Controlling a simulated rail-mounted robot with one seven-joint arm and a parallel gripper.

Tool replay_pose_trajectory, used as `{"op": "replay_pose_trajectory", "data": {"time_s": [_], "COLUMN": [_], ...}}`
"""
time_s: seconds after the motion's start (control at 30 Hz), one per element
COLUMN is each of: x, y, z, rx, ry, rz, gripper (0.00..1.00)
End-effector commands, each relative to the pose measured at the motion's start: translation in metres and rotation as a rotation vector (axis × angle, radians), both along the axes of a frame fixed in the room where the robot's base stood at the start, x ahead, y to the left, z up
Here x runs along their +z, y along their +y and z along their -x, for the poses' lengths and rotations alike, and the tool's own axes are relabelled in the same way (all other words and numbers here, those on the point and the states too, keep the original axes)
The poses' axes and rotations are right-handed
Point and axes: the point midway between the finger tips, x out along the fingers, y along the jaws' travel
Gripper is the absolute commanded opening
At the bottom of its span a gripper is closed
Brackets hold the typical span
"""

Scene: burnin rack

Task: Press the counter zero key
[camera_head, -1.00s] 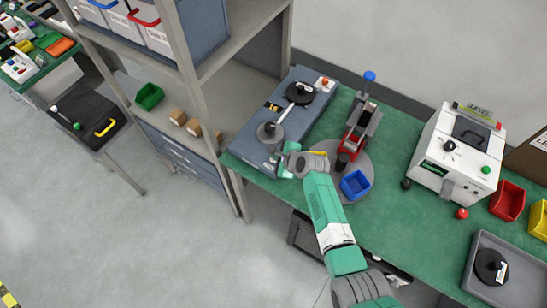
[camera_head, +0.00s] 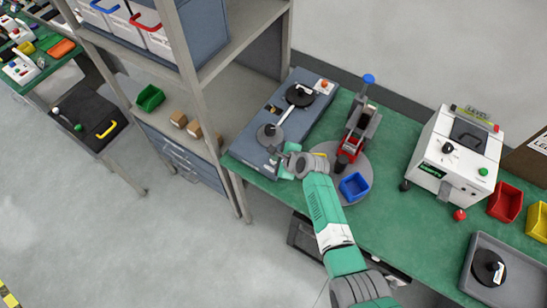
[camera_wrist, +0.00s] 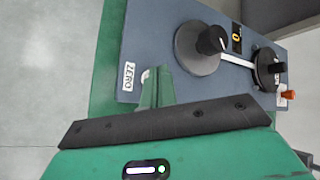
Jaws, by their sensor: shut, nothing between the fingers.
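The counter device is a blue-grey box (camera_head: 298,98) on the green bench, with two dark reels joined by a pale strip. In the wrist view a white ZERO label (camera_wrist: 129,76) sits near the box's end. A small pale key (camera_wrist: 146,76) shows beside the label, mostly hidden by my fingers. The small black counter window (camera_wrist: 236,38) shows a yellow 0. My gripper (camera_wrist: 158,88) is shut and empty, its tips over the key. I cannot tell whether they touch it. In the head view my gripper (camera_head: 284,156) is at the box's front edge.
A white LEVEL machine (camera_head: 450,160) is farther right. A shelf post (camera_head: 206,110) rises to the left.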

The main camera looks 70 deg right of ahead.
Motion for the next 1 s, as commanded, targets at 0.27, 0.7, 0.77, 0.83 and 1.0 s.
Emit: {"op": "replay_pose_trajectory", "data": {"time_s": [0.27,0.7,0.77,0.83,1.0], "x": [0.002,0.037,0.043,0.050,0.054], "y": [0.000,0.000,0.000,0.000,0.000], "z": [0.000,0.000,0.000,0.000,0.000], "rx": [0.000,0.001,0.001,0.001,0.001], "ry": [0.000,-0.001,0.000,0.000,0.001], "rz": [0.000,0.001,0.001,0.001,0.000], "gripper": [0.00,0.00,0.00,0.00,0.00]}}
